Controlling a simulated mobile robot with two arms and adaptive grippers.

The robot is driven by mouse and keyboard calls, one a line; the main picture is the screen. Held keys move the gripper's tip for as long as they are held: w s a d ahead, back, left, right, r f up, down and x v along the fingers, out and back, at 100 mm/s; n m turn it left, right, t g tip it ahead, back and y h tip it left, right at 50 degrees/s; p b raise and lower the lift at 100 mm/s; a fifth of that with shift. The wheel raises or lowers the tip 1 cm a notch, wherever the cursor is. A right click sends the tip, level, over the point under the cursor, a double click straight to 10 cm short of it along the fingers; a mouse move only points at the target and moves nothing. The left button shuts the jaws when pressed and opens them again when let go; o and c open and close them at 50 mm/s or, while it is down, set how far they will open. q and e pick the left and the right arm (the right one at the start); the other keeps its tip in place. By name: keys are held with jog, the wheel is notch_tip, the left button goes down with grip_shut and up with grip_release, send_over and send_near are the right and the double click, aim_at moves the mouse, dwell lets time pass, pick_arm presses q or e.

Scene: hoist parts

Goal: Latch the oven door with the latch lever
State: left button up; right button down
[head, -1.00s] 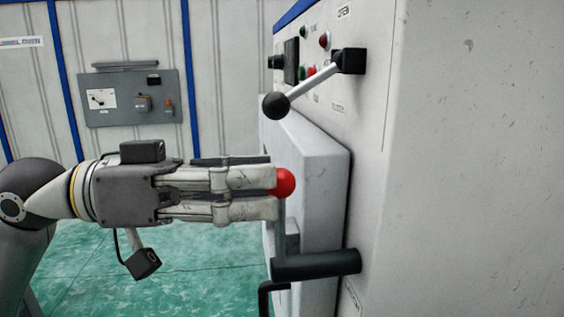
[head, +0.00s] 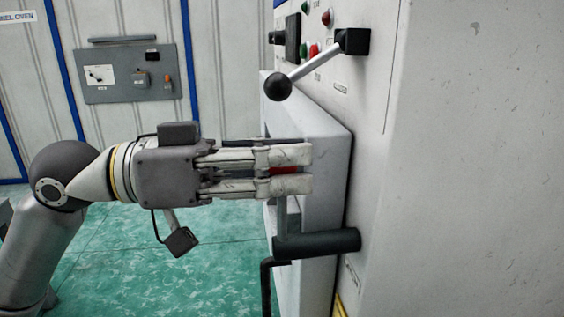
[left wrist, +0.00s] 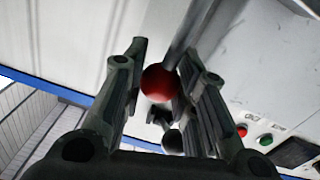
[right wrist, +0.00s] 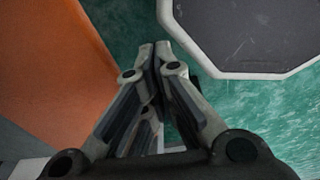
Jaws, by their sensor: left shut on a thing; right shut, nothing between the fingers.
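The latch lever is an upright grey bar (head: 281,217) with a red ball knob (head: 285,170) on top and a dark cylindrical pivot (head: 318,243) at its foot. It stands in front of the pale oven door (head: 331,165), which looks closed against the oven body. My left gripper (head: 306,169) is shut on the red knob, and its fingers hide most of the knob. The left wrist view shows the red knob (left wrist: 160,82) between the fingers, with the bar running away from it. My right gripper (right wrist: 155,48) is shut and empty, away from the oven.
Above the door, another lever with a black ball (head: 277,87) sticks out of the oven front (head: 440,150), near buttons. A grey control panel (head: 128,75) hangs on the back wall. In the right wrist view, an orange surface (right wrist: 50,60) and a dark pale-edged plate (right wrist: 250,35) flank my right gripper.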

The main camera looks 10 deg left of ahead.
pick_arm(q)
grip_shut()
jog(key=shift+w+a+n+p, duration=0.2)
jog(key=shift+w+n+p, duration=0.2)
jog(key=shift+w+n, duration=0.2)
jog(key=shift+w+a+f+n+p, duration=0.35)
jog(key=shift+w+n, duration=0.5)
jog(key=shift+n, duration=0.15)
jog(key=shift+w+a+f+n+p, duration=0.2)
jog(key=shift+w+f+n+p, duration=0.1)
jog(key=shift+w+n, duration=0.6)
jog(key=shift+w+a+f+n+p, duration=0.35)
jog(key=shift+w+n, duration=0.4)
jog(key=shift+n, duration=0.35)
jog(key=o, duration=1)
grip_release()
jog(key=shift+o, duration=0.2)
jog(key=v, duration=1.2)
jog(key=shift+f, duration=0.15)
jog(key=shift+c, duration=0.4)
